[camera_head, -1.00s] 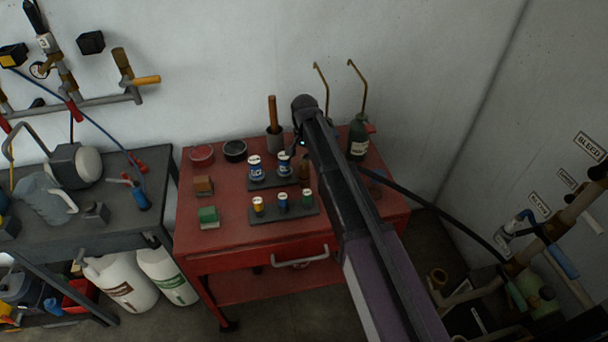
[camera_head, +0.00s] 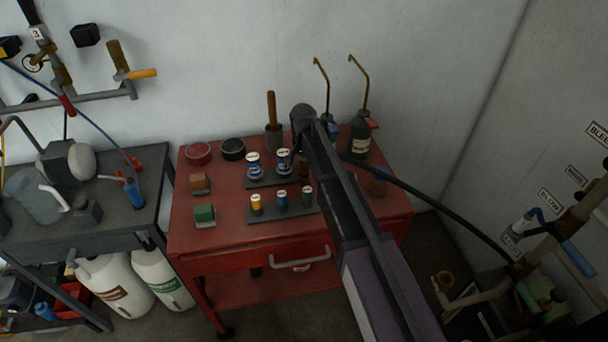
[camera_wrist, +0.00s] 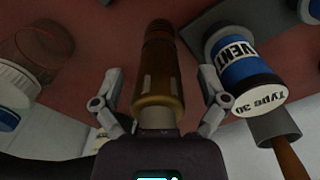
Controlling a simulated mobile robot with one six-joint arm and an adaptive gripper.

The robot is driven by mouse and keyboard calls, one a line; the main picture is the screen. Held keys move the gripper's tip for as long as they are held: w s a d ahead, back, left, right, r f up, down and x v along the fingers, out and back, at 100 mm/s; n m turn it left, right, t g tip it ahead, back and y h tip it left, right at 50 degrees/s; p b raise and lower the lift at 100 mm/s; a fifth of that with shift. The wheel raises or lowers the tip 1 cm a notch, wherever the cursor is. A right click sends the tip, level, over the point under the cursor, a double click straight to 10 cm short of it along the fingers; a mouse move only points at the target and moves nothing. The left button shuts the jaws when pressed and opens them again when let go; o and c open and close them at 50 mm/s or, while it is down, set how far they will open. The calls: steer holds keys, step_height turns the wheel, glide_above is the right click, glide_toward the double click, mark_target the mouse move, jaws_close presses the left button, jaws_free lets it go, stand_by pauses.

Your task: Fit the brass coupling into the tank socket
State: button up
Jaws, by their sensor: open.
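The wrist view shows a brass-coloured stepped cylinder (camera_wrist: 160,75), which looks like the brass coupling. It stands between the two fingers of my gripper (camera_wrist: 160,88). The fingers are open, one on each side, with a visible gap to the cylinder on both sides. In the head view, a small brown piece (camera_head: 303,166) shows beside my arm on the red cart and seems to be the same coupling; my arm hides my gripper there. Pipework with an open brass end (camera_head: 443,279) is at the lower right. I cannot tell which part is the tank socket.
A blue can marked VENT (camera_wrist: 240,65) stands close right of my gripper in the wrist view. The red cart (camera_head: 225,235) also holds coloured cans, blocks, round tins and a green oil can (camera_head: 359,137). A grey bench (camera_head: 105,225) is at the left.

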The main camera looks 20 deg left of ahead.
stand_by(0.5)
jaws_close()
